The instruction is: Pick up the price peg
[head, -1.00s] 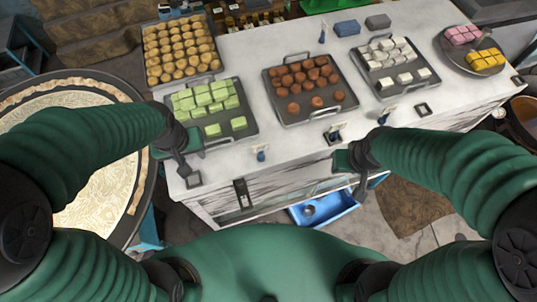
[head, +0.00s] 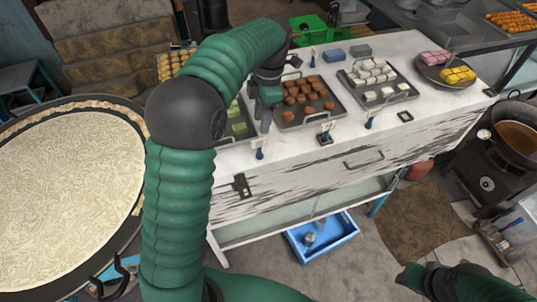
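One peg (head: 259,150) is at the left, one (head: 326,132) in the middle and one (head: 369,119) further right. Another peg (head: 312,53) stands at the back. My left gripper (head: 265,118) points down between the green-sweets tray and the brown-sweets tray, above and behind the left peg and apart from it. Its fingers are dark and small, so their opening is unclear. My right gripper (head: 420,280) is low at the bottom right, away from the counter, its fingers not clearly visible.
Trays of green (head: 238,128), brown (head: 335,106) and white (head: 404,92) sweets fill the counter (head: 300,148). A round plate (head: 428,72) holds pink and yellow sweets. A large round pan (head: 60,200) is at left. A blue bin (head: 322,238) sits below.

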